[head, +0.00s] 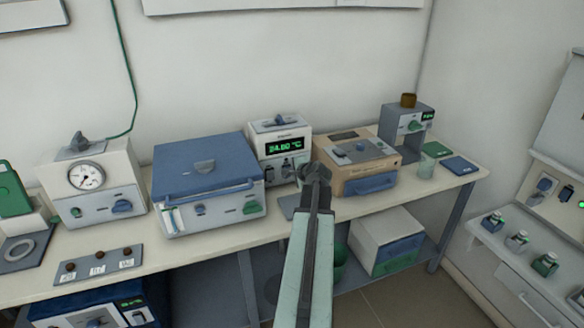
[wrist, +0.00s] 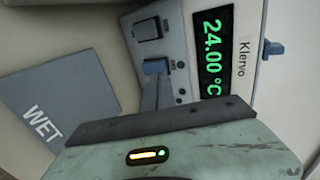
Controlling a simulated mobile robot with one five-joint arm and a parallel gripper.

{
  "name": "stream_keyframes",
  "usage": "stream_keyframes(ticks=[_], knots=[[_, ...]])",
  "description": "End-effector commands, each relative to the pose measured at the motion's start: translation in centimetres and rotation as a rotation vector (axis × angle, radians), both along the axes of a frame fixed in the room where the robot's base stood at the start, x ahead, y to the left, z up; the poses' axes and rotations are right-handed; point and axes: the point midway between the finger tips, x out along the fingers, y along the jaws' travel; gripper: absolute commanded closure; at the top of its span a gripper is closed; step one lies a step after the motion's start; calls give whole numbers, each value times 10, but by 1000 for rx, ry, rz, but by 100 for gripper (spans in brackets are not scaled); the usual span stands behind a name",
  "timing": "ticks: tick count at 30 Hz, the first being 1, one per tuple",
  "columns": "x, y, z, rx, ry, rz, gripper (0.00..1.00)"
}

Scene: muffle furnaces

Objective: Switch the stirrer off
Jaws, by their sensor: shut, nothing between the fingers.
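The white unit (head: 279,150) with a green 24.00 °C display stands at the back of the bench. In the wrist view its face (wrist: 178,30) is turned sideways and reads Klervo. A dark rocker switch (wrist: 147,29) and a blue switch (wrist: 155,66) sit beside the display. I cannot tell for sure which unit is the stirrer. My gripper (head: 316,172) is in front of this unit's lower right. In the wrist view my gripper (wrist: 157,88) is shut and empty, its tip close to the blue switch; contact is unclear.
A blue-lidded box (head: 208,178) stands to the left and a tan box (head: 358,165) close on the right. A grey unit (head: 405,125) and a glass beaker (head: 426,166) are farther right. A grey WET mat (wrist: 58,97) lies by the unit.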

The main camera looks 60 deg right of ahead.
Motion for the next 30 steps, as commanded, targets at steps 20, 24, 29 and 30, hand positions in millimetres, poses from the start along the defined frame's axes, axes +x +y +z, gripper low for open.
stream_keyframes(ticks=[20,24,29,30], knots=[[-55,45,62,-1,0,-1,100],[-55,45,62,-1,0,-1,100],[-55,45,62,-1,0,-1,100],[-55,45,62,-1,0,-1,100]])
